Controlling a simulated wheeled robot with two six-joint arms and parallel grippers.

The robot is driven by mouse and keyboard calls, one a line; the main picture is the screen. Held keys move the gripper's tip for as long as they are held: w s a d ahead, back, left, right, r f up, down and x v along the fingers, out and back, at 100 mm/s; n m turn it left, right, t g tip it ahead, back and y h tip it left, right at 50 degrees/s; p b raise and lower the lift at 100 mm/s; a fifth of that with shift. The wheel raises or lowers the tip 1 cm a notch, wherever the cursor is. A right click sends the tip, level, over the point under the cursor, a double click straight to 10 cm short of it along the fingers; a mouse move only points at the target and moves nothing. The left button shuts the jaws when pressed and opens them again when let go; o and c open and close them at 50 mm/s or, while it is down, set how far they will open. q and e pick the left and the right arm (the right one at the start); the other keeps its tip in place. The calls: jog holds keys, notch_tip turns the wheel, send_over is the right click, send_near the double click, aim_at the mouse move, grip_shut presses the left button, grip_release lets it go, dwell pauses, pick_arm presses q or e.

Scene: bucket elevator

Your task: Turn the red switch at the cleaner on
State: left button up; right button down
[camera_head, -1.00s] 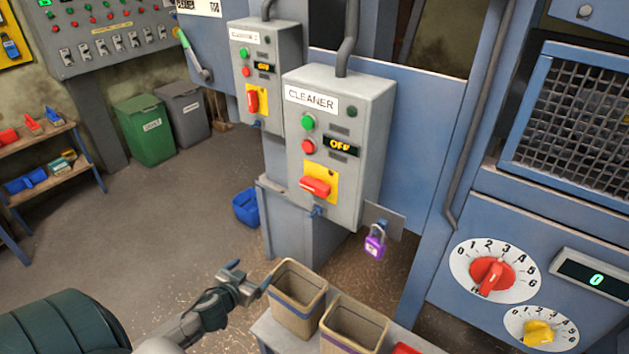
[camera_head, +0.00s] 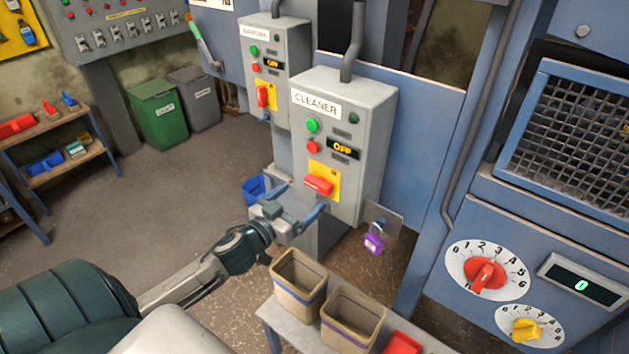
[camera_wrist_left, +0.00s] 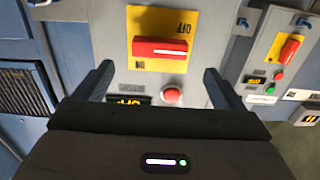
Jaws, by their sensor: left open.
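The cleaner box (camera_head: 343,140) is a grey cabinet with a "CLEANER" label, a green and a red button, and a display reading "OFF". Its red switch (camera_head: 318,185) sits on a yellow plate (camera_head: 331,171) low on the front, with the handle lying roughly crosswise. My left gripper (camera_head: 303,197) is open and empty, just below and left of the switch. In the left wrist view the red switch (camera_wrist_left: 160,48) shows ahead, between and beyond the open fingers, apart from them. My right gripper is not in view.
A second similar box (camera_head: 272,70) stands behind to the left. Two open bins (camera_head: 299,284) stand on a bench below my gripper. A dial panel (camera_head: 485,272) is at the right.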

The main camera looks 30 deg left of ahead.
aim_at(316, 186)
pick_arm(q)
jog(key=shift+w+d+r+p, duration=0.1)
jog(key=shift+w+r+p, duration=0.2)
jog(key=shift+w, duration=0.3)
jog(key=shift+w+f+p, duration=0.15)
jog(key=shift+w+p, duration=0.3)
jog(key=shift+w, duration=0.75)
jog(key=shift+w+d+f, duration=0.1)
jog(key=shift+w+d, duration=0.1)
jog(key=shift+w, duration=1.3)
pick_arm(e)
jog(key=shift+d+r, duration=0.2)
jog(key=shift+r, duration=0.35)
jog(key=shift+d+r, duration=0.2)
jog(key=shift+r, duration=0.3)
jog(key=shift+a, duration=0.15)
pick_arm(q)
jog(key=c, duration=1)
